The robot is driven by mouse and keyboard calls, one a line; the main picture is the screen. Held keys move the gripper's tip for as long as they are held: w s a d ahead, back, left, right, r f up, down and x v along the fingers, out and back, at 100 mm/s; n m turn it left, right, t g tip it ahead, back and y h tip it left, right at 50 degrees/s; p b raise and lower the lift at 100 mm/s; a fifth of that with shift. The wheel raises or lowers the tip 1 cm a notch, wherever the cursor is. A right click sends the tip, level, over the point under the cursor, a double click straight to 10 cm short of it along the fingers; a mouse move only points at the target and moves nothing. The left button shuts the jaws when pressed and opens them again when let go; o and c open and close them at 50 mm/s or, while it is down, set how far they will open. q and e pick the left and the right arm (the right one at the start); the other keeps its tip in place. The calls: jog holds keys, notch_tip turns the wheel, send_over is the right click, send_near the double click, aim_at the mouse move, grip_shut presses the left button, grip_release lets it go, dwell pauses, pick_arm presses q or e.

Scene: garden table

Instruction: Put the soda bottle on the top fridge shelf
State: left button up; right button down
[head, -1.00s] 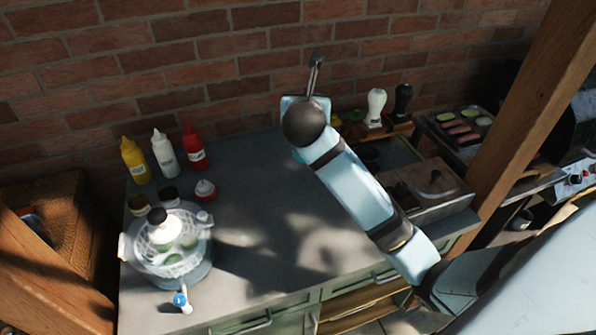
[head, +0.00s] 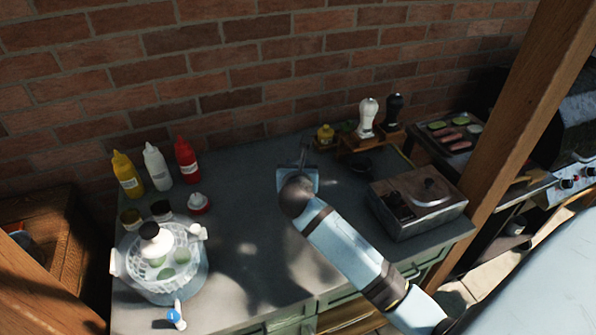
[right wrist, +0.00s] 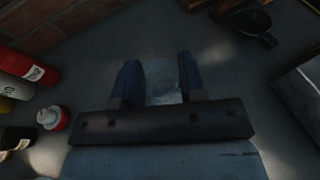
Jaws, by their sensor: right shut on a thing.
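My right gripper (head: 303,158) is low over the middle of the grey counter, in front of the brick wall. In the right wrist view its two dark fingers (right wrist: 158,72) are shut on a clear, rounded thing (right wrist: 161,82). It appears to be the soda bottle, but it is dim and no label shows. In the head view my own arm hides it. I cannot tell whether it touches the counter. The fridge and its top shelf are not in view. My left gripper is not in view.
Yellow (head: 127,174), white (head: 157,167) and red (head: 187,160) squeeze bottles stand at the left back. A salad spinner (head: 160,270) is at the front left. A lidded box (head: 417,200) and salt and pepper mills (head: 367,118) are right. The counter's middle (head: 240,225) is clear.

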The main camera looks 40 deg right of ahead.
jog(key=shift+f, duration=0.6)
jog(key=c, duration=1)
grip_release()
jog(key=shift+f, duration=0.2)
jog(key=shift+c, duration=0.2)
jog(key=o, duration=0.3)
jog(key=shift+o, duration=0.2)
jog(key=shift+r, duration=0.15)
